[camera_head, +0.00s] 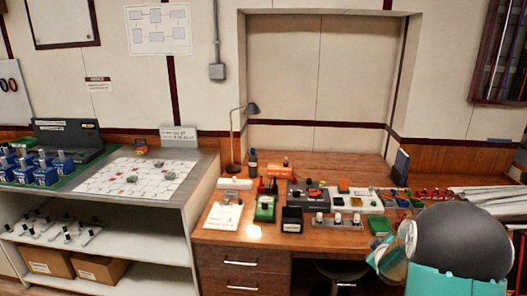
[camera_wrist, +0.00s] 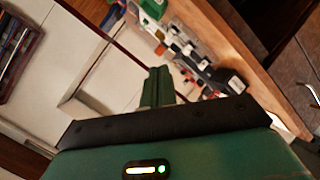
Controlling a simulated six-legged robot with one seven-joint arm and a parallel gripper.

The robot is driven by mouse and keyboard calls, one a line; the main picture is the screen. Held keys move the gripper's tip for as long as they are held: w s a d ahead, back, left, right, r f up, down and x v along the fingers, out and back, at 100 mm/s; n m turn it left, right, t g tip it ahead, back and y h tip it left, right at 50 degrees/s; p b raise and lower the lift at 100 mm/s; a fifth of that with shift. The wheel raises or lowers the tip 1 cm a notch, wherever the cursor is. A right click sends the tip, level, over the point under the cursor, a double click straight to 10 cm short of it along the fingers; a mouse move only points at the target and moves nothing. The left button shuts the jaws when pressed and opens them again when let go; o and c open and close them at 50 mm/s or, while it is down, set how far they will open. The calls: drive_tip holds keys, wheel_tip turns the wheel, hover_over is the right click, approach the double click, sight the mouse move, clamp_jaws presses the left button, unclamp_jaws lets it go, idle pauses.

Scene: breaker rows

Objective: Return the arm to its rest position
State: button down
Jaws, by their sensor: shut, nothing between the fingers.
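My gripper (camera_wrist: 157,86) shows in the wrist view as two green fingers closed together beyond a dark bar, with nothing between them. It is apart from the desk items, which appear tilted behind it. In the head view, a teal and dark rounded part of my arm is at the lower right, over the right side of the wooden desk (camera_head: 262,235); my fingertips cannot be made out there. A row of breakers with pale levers (camera_head: 338,222) sits at the desk's front, and a longer row with red parts (camera_head: 428,193) lies near my arm.
A shelf unit (camera_head: 195,190) with a map and several blue blocks is at left. The desk's back strip is mostly clear.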

drive_tip(key=s+a+r+m+g+y, duration=0.1)
drive_tip(key=s+a+r+m+g, duration=0.1)
drive_tip(key=s+a+r, duration=0.5)
drive_tip(key=s+a+r+m+g+y, duration=0.1)
drive_tip(key=s+a+r+m+y, duration=0.1)
drive_tip(key=s+a+r, duration=0.65)
drive_tip(key=s+a+m+g+y, duration=0.1)
drive_tip(key=s+a, duration=0.5)
drive_tip(key=s, duration=0.3)
drive_tip(key=s+a+r+m+g+y, duration=0.1)
drive_tip(key=s+a+m+g, duration=0.1)
drive_tip(key=s+a, duration=0.4)
drive_tip(key=s, duration=0.3)
drive_tip(key=shift+s+g, duration=0.25)
drive_tip(key=shift+g, duration=0.05)
drive_tip(key=c, duration=2.1)
unclamp_jaws()
